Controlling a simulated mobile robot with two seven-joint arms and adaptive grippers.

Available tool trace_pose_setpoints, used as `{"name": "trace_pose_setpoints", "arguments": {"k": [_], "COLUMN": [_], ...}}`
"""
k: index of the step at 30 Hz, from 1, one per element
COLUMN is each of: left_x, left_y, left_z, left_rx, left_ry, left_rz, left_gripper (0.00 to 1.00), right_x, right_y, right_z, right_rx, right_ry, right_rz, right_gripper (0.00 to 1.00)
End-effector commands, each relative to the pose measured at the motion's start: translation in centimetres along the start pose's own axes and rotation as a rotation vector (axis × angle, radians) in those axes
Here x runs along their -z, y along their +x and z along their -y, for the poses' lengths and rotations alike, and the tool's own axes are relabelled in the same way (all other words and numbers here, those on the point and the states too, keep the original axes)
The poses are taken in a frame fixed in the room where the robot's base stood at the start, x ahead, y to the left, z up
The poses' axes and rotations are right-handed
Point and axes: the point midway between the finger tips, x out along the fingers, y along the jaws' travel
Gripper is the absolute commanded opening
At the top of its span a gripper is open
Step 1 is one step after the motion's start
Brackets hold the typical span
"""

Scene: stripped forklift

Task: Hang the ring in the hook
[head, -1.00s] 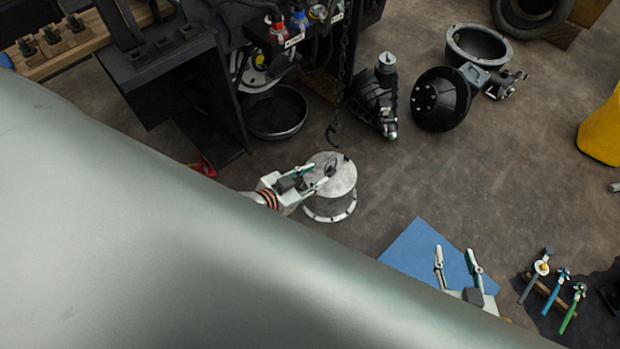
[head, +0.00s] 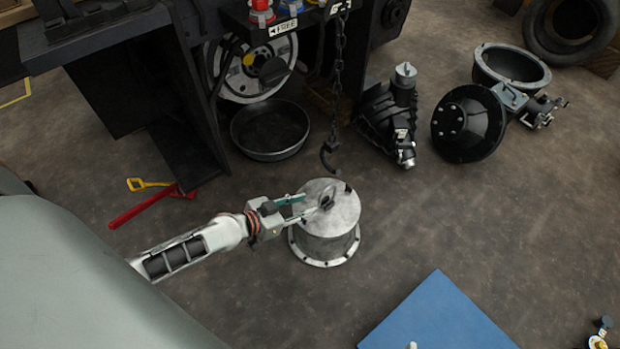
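A grey metal drum with a flanged base (head: 328,238) stands on the floor in the head view. A dark ring (head: 326,203) stands up from its lid. The dark hook (head: 329,158) hangs on a chain (head: 338,70) just above and behind the lid, apart from the ring. My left gripper (head: 314,204) reaches in from the left over the lid. Its two fingers are spread, with their tips beside the ring; contact is not clear. Only what looks like one fingertip of my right gripper (head: 412,345) shows at the bottom edge, over the blue mat.
The dark forklift frame (head: 125,90) stands behind at left, with a round pan (head: 270,130) beneath. Black machine parts (head: 392,115) (head: 468,122) lie at back right. A red-handled tool (head: 150,205) lies left. A blue mat (head: 440,315) lies front right. Floor right of the drum is clear.

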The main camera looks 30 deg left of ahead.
Motion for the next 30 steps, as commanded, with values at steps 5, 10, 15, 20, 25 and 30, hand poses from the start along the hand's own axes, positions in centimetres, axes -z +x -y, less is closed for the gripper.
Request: {"name": "trace_pose_setpoints", "arguments": {"k": [5, 10, 15, 20, 25, 30], "left_x": [-5.7, -5.5, -5.3, -5.5, -5.7, -5.8], "left_y": [1.8, 2.5, 3.6, 5.2, 7.0, 8.8], "left_z": [1.5, 2.3, 2.4, 2.3, 2.4, 2.4], "left_rx": [0.008, 0.015, 0.016, 0.016, 0.016, 0.015], "left_ry": [-0.025, -0.027, -0.027, -0.029, -0.028, -0.029], "left_rz": [0.049, 0.043, 0.039, 0.042, 0.043, 0.043], "left_gripper": [0.31, 0.31, 0.31, 0.31, 0.31, 0.31], "right_x": [-2.6, -2.2, -2.3, -2.7, -3.1, -3.4], "right_y": [0.2, 0.3, 0.3, 0.4, 0.4, 0.5], "right_z": [0.2, 0.3, 0.7, 1.3, 2.0, 2.5], "right_rx": [0.005, 0.008, 0.014, 0.02, 0.028, 0.033], "right_ry": [0.053, 0.065, 0.095, 0.144, 0.203, 0.263], "right_rz": [0.038, 0.028, 0.025, 0.022, 0.019, 0.015], "right_gripper": [0.4, 0.4, 0.4, 0.4, 0.4, 0.4]}}
